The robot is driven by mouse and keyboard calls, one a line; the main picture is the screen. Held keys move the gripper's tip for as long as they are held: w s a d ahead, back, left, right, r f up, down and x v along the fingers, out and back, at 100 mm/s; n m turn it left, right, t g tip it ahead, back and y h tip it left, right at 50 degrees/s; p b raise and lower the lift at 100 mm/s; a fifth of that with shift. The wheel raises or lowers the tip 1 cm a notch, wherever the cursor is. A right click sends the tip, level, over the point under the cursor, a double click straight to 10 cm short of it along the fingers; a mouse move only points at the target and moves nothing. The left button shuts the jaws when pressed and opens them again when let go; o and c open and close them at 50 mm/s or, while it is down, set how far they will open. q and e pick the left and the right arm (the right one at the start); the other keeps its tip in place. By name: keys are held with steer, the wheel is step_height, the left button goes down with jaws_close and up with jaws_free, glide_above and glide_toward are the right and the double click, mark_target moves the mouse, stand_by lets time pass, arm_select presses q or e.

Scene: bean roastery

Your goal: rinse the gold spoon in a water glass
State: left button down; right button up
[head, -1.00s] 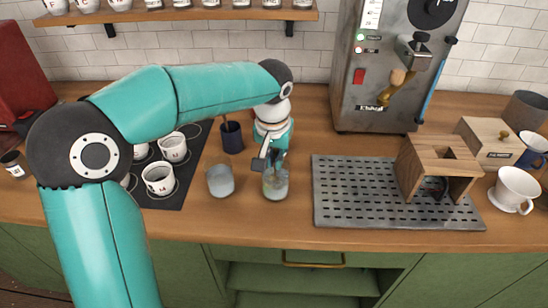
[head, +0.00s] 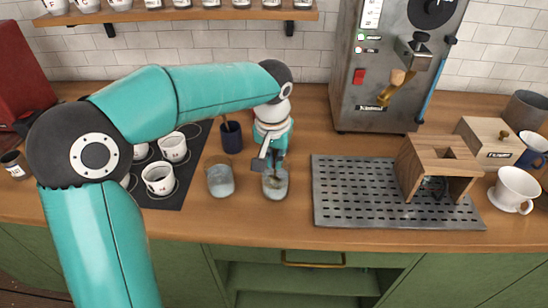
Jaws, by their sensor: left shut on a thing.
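Two water glasses stand on the wooden counter: the left glass (head: 220,181) and the right glass (head: 275,187). My left gripper (head: 271,160) is at the right glass, over its rim, pointing down. It is shut on a thin thing that I take to be the gold spoon; the gripper hides most of it, and a small brownish part shows inside the glass. I cannot tell whether the spoon touches the glass. My right gripper is not in view.
A dark blue cup (head: 232,138) with a stick in it stands behind the left glass. White cups (head: 159,180) stand on a dark mat at left. A perforated metal tray (head: 335,195) with a wooden stand (head: 425,156) is at right. A roaster (head: 370,100) stands behind.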

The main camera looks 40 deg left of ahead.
arm_select(q)
steer(key=shift+w+a+r+p+v, duration=0.15)
steer(key=shift+w+p+v, duration=0.1)
steer(key=shift+p+v, duration=1.05)
steer(key=shift+w+a+p+v, duration=0.15)
steer(key=shift+w+p+v, duration=0.15)
steer(key=shift+p+v, duration=1.05)
steer(key=shift+w+a+r+p+v, duration=0.15)
steer(key=shift+w+p+v, duration=0.1)
steer(key=shift+p+v, duration=1.05)
steer(key=shift+r+b, duration=0.2)
steer(key=shift+b, duration=0.1)
steer(key=p+v, duration=0.3)
steer(key=v, duration=0.1)
steer(key=shift+w+a+r, duration=0.1)
steer(key=shift+w+a, duration=0.05)
steer(key=shift+w, duration=0.2)
